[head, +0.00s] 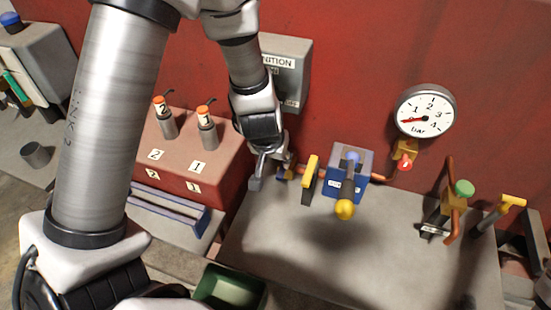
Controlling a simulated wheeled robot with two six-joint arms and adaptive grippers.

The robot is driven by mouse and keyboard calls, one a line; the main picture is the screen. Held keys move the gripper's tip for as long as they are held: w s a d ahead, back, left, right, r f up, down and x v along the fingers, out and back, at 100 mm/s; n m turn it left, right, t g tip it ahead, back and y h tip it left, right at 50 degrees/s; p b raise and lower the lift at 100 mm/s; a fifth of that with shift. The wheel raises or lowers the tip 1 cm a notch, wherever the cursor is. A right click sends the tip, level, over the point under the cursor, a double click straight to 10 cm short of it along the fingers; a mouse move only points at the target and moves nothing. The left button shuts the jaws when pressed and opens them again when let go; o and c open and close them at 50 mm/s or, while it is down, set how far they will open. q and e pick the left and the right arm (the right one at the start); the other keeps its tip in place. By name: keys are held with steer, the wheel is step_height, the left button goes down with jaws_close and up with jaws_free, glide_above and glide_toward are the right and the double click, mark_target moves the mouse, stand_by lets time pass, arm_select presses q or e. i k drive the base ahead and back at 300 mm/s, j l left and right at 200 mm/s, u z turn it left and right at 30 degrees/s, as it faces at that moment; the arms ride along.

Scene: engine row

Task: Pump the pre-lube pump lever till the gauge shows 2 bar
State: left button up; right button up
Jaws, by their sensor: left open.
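The pre-lube pump is a blue block (336,182) on the grey bench, below the red wall. Its lever ends in a yellow ball knob (344,209), which hangs low at the pump's front. The round white gauge (438,113), marked "bar", is on the wall up and right of the pump. Its red needle points left, near the low end of the scale, below 1. My left gripper (272,168) is open and points down, left of the pump and apart from the knob. My right gripper is out of view.
A yellow-handled valve (310,174) stands between my left gripper and the pump. A red fitting (405,163) is under the gauge. A green-knobbed valve (464,188) and a yellow T-handle (512,200) stand right. A red box (220,163) stands left. The bench front (370,255) is clear.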

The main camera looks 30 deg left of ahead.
mark_target(344, 208)
steer(key=k, duration=1)
